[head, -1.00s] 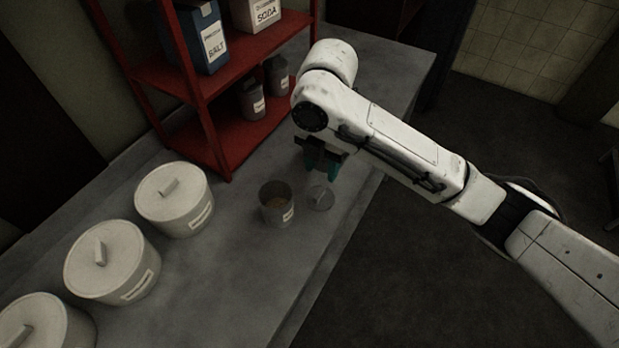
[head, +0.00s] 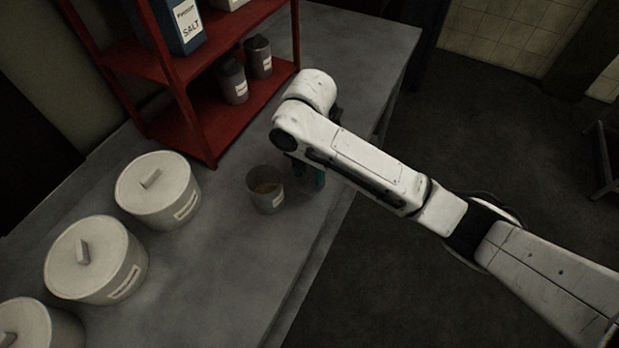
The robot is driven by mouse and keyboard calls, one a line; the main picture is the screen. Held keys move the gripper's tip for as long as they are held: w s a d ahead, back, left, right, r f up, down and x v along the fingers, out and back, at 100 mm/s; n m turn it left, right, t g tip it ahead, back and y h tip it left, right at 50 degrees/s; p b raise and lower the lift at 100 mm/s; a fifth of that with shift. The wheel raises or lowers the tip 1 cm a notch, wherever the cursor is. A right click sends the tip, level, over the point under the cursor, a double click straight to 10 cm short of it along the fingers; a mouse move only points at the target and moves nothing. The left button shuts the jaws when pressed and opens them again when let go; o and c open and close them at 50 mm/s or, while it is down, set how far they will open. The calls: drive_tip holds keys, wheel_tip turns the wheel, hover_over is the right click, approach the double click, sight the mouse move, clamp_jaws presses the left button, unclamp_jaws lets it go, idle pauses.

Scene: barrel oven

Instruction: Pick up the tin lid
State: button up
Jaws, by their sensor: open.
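The open tin (head: 265,190) is a small grey can with a pale label and brownish contents, standing upright on the grey counter near its front edge. My gripper (head: 308,177) is just right of the tin, low over the counter, with its teal fingers pointing down and apart. The tin lid cannot be made out now; my gripper and forearm cover the spot right of the tin where it lay. I cannot tell whether the fingers touch it.
Several large white lidded canisters (head: 160,190) stand along the counter (head: 215,265) at left. A red shelf (head: 205,130) behind holds a blue salt box (head: 180,25) and two small grey tins (head: 233,82). The counter's front edge drops to dark floor at right.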

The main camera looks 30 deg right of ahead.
drive_tip(key=shift+f, duration=0.2)
clamp_jaws()
idle(0.3)
